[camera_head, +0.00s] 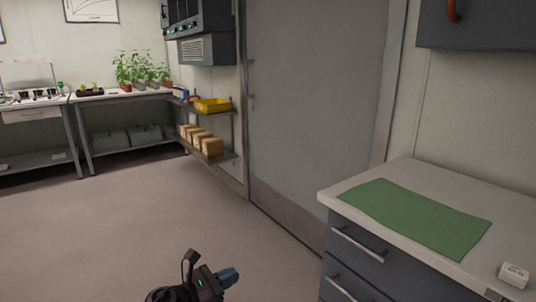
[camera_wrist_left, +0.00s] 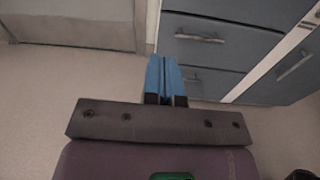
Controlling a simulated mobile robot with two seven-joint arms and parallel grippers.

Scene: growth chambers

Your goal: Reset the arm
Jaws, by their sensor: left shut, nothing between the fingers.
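My left gripper (camera_head: 228,278) shows at the bottom middle of the head view, low over the floor and left of the drawer cabinet. Its blue fingers also show in the left wrist view (camera_wrist_left: 165,75), pressed together with nothing between them. The arm behind it is mostly cut off by the bottom edge of the head view. My right gripper is in neither view.
A grey drawer cabinet (camera_head: 345,262) with a white top stands at the right, carrying a green mat (camera_head: 415,216) and a small white box (camera_head: 513,275). A grey door (camera_head: 315,110) is behind. Benches with plants (camera_head: 138,68) stand far left. The floor (camera_head: 120,225) between is clear.

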